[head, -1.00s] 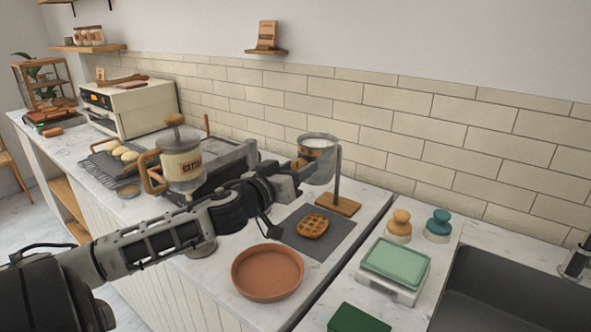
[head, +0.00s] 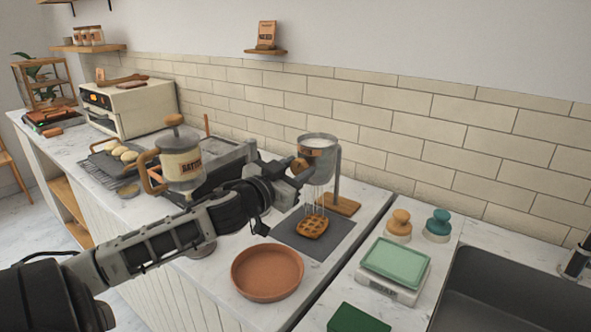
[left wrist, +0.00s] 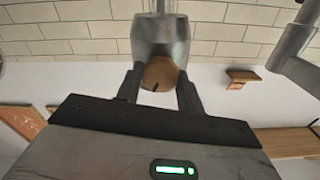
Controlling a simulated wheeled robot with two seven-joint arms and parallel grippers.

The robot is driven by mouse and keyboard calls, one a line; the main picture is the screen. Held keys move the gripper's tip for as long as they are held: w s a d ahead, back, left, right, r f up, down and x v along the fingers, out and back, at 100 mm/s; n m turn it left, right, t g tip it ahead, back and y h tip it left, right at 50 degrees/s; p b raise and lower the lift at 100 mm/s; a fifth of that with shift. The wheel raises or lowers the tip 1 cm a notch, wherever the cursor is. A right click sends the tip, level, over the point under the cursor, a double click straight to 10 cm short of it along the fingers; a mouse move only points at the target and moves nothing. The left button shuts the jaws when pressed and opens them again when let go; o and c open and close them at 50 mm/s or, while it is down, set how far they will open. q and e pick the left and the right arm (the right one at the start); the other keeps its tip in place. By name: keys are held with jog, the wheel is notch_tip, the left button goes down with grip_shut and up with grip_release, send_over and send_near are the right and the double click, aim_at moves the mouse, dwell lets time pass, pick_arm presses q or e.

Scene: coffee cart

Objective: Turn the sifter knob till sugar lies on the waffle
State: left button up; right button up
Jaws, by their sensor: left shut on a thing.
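The metal sifter (head: 320,158) hangs on a stand with a wooden base (head: 343,205), white sugar showing in its open top. My left gripper (head: 299,171) is shut on the sifter's round wooden knob (head: 299,164). In the left wrist view the knob (left wrist: 160,74) sits between both fingers, with a dark mark on its face, in front of the sifter body (left wrist: 160,35). Thin white streams (head: 316,196) fall from the sifter's underside onto the waffle (head: 312,227). The waffle lies on a dark grey mat (head: 337,243) below. Any sugar layer on it is too small to tell. My right gripper is out of view.
A terracotta dish (head: 267,272) stands in front of the mat. A batter dispenser (head: 181,163) stands left, near my forearm. A scale with a green tray (head: 396,262), two knobbed stampers and a sink (head: 520,290) are to the right.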

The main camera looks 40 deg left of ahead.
pick_arm(q)
jog(key=m, duration=0.3)
jog(key=shift+m, duration=0.4)
jog(key=m, duration=0.3)
jog(key=shift+d+m, duration=0.1)
jog(key=shift+m, duration=0.2)
jog(key=m, duration=0.3)
jog(key=shift+f+m, duration=0.1)
jog(key=shift+m, duration=0.2)
jog(key=m, duration=0.3)
jog(key=shift+m, duration=0.3)
jog(key=m, duration=0.3)
jog(key=shift+m, duration=0.3)
jog(key=m, duration=0.3)
jog(key=shift+f+m, duration=0.1)
jog(key=shift+m, duration=0.3)
jog(key=m, duration=0.6)
jog(key=shift+m, duration=0.4)
